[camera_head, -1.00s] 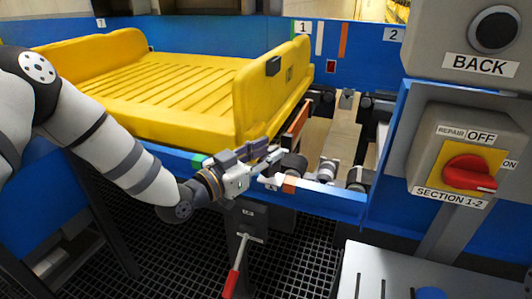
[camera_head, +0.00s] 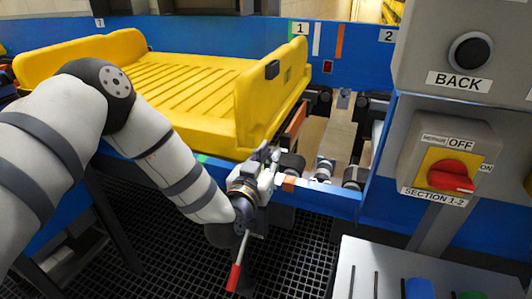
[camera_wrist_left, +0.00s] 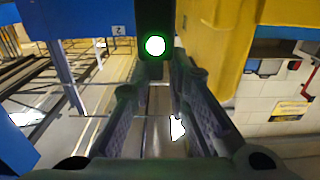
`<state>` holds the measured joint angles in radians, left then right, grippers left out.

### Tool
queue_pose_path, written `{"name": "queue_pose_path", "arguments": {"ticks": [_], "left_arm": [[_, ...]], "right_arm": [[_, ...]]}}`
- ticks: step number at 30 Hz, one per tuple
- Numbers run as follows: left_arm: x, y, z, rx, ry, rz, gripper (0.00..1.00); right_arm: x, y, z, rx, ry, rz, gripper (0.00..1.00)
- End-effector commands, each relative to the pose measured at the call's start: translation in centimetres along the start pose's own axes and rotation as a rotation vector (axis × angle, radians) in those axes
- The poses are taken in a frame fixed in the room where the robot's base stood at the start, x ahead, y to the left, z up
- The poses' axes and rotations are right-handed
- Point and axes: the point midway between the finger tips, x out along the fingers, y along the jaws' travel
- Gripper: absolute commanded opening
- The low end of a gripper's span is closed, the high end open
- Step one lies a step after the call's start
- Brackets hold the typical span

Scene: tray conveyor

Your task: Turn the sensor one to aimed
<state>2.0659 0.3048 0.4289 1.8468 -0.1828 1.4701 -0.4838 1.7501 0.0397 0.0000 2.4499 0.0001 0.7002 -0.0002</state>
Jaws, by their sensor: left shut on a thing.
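My left gripper (camera_head: 266,160) is at the conveyor's blue front rail, by the near right corner of the yellow tray (camera_head: 248,112). In the left wrist view its fingers (camera_wrist_left: 156,72) close on a dark upright block with a lit green lamp, which I take to be sensor one (camera_wrist_left: 154,20). In the head view the gripper hides the sensor, so I cannot tell which way it faces. My right gripper is not in view.
The rail carries an orange mark (camera_head: 289,183) right of the gripper, with rollers (camera_head: 292,165) behind it. A red-handled lever (camera_head: 234,277) hangs below. A control box with a red switch (camera_head: 450,177) stands at the right.

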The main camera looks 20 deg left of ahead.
Motion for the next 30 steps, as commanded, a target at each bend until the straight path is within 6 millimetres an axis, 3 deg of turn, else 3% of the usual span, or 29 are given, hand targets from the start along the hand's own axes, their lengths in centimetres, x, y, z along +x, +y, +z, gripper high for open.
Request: {"name": "queue_pose_path", "arguments": {"ticks": [5,6,8,21,25,30], "left_arm": [[-0.1,0.7,0.2,-0.006,-0.004,0.019,0.00],[-0.1,0.7,0.2,-0.006,-0.004,0.019,0.20],[-0.1,0.7,0.2,-0.006,-0.004,0.018,0.30],[-0.2,0.3,0.1,-0.003,-0.001,0.010,0.30],[-2.5,0.2,0.1,-0.003,-0.004,0.011,0.30],[-7.2,0.3,0.2,-0.004,-0.006,0.013,0.30]], "right_arm": [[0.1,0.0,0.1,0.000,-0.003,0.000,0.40],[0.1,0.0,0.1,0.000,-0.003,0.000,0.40],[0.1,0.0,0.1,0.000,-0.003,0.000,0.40],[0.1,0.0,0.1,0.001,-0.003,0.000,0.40],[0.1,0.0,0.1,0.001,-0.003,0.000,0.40],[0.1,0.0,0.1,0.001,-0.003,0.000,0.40]]}}
